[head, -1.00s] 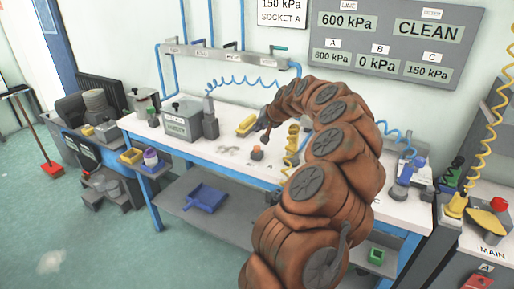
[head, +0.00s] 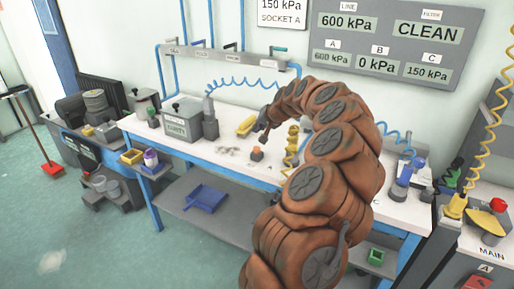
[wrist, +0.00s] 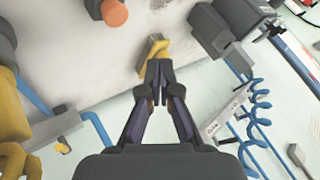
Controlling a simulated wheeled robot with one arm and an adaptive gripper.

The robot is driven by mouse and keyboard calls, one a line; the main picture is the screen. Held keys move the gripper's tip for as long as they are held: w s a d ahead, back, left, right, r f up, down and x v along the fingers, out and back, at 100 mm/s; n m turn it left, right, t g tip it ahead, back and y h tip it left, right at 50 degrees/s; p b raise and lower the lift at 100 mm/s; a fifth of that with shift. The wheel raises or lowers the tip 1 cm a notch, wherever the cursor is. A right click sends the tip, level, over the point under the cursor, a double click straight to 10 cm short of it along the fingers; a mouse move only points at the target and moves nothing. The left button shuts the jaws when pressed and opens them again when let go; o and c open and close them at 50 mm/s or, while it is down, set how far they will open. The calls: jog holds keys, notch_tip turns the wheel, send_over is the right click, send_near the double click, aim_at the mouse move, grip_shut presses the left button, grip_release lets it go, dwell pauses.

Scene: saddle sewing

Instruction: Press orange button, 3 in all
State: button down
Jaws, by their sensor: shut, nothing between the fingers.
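The orange button (head: 257,152) sits on a small grey base on the white workbench, near the middle of the head view. It also shows at the top edge of the wrist view (wrist: 114,12), left of my fingers. My gripper (head: 264,131) is shut and empty, with its fingertips together in the wrist view (wrist: 159,68). It hangs over the bench, a little behind and apart from the button. A yellow object (head: 246,127) lies on the bench beyond the fingertips.
A grey box (head: 182,122) stands at the bench's left. A yellow coiled fixture (head: 291,145) stands right of the button, close to my arm. A grey pipe rail (head: 225,56) runs along the wall. The bench (head: 205,143) has bare room left of the button.

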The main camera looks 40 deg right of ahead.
notch_tip(320, 180, up, 4)
jog(key=m+p, duration=1)
jog(key=m, duration=0.1)
jog(key=m+p, duration=0.5)
jog(key=shift+f+y, duration=0.25)
jog(key=shift+y, duration=0.15)
jog(key=shift+f, duration=0.1)
jog(key=b, duration=0.6)
send_over(258, 149)
notch_tip(258, 149, down, 7)
jog(key=shift+w+r, duration=0.15)
jog(key=shift+r, duration=0.05)
jog(key=shift+f, duration=0.95)
jog(key=shift+f, duration=0.2)
jog(key=shift+f, duration=0.2)
